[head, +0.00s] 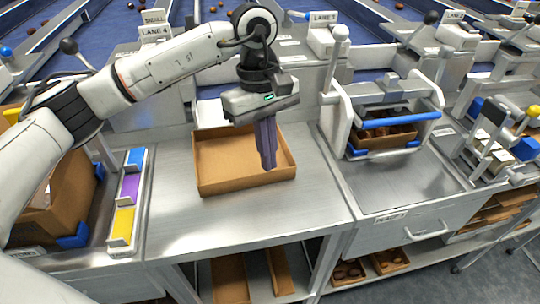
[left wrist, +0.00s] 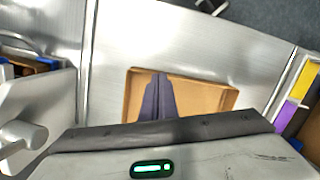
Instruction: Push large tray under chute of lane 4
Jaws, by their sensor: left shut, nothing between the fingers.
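The large tray (head: 247,186) is a shallow, empty brown cardboard box on the steel bench top, in front of the grey lane machinery. The lane 4 sign (head: 155,32) stands behind it to the left; my arm crosses this area and the chute mouth is hard to make out. My left gripper (head: 267,166) points down with its dark fingers together and empty, over the right part of the tray. In the left wrist view the fingers (left wrist: 158,78) overlap the tray (left wrist: 208,84) near its wall. I cannot tell if they touch it. My right gripper is not in view.
A rack with blue, purple and yellow blocks (head: 126,190) stands left of the tray. A blue-handled press frame (head: 395,120) with a small filled box stands to the right. Bare bench (head: 240,220) lies in front. Smaller trays (head: 350,272) sit on the lower shelf.

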